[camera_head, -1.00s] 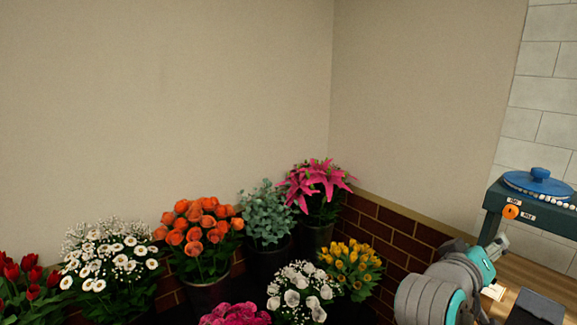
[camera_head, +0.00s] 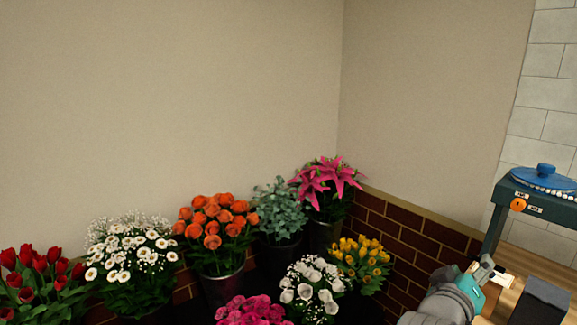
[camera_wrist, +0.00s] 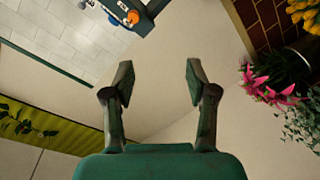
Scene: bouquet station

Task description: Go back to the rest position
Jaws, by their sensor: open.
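My gripper (camera_wrist: 157,82) is open and empty in the wrist view, its two fingers apart with only bare wall behind them. In the head view my gripper (camera_head: 492,272) shows at the lower right, beside the low brick wall and in front of the wooden surface (camera_head: 520,262). Its fingertips are small there.
Several flower buckets stand along the brick ledge (camera_head: 415,236), with red tulips (camera_head: 36,270), orange roses (camera_head: 212,228), pink lilies (camera_head: 328,183) and yellow tulips (camera_head: 358,258) among them. A dark stand (camera_head: 540,205) with a blue lid (camera_head: 540,178) is at the right.

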